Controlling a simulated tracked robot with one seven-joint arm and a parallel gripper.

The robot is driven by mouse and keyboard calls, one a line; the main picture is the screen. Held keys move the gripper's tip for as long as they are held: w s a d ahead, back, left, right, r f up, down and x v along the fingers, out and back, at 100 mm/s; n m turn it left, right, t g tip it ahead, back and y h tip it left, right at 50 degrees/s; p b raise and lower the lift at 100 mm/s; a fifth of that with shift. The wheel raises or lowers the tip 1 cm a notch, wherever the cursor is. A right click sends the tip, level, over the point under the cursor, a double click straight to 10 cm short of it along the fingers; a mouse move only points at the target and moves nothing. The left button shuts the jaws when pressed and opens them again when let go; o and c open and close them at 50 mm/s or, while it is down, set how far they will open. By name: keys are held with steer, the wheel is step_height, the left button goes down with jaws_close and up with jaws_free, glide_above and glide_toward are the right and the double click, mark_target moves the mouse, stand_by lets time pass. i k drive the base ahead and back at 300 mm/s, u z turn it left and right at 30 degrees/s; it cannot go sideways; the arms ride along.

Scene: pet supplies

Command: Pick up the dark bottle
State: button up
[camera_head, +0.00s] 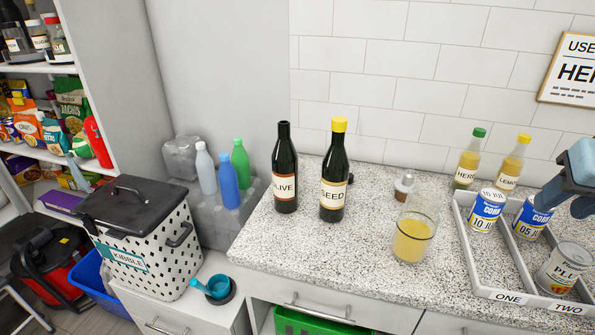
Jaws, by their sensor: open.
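Two dark bottles stand upright on the speckled counter. One is a dark bottle labelled "OLIVE" (285,168) with a dark top. To its right is a dark bottle labelled "SEED" (334,175) with a yellow cap. They stand close together with a small gap. My gripper (566,203) shows at the right edge, blue-grey and partly cut off by the frame. It is open, above the tray area and well to the right of both bottles. Nothing is seen held in it.
A glass jug (413,238) with yellow liquid stands right of the bottles. Left, lower down, are a dotted kibble bin (150,250) and several plastic bottles. The counter's front left is clear.

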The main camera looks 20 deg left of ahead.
mark_target(284, 157)
steer(key=u, duration=0.05)
steer(key=k, duration=1.05)
steer(key=u, duration=0.35)
steer(key=i, duration=0.95)
steer(key=z, duration=0.05)
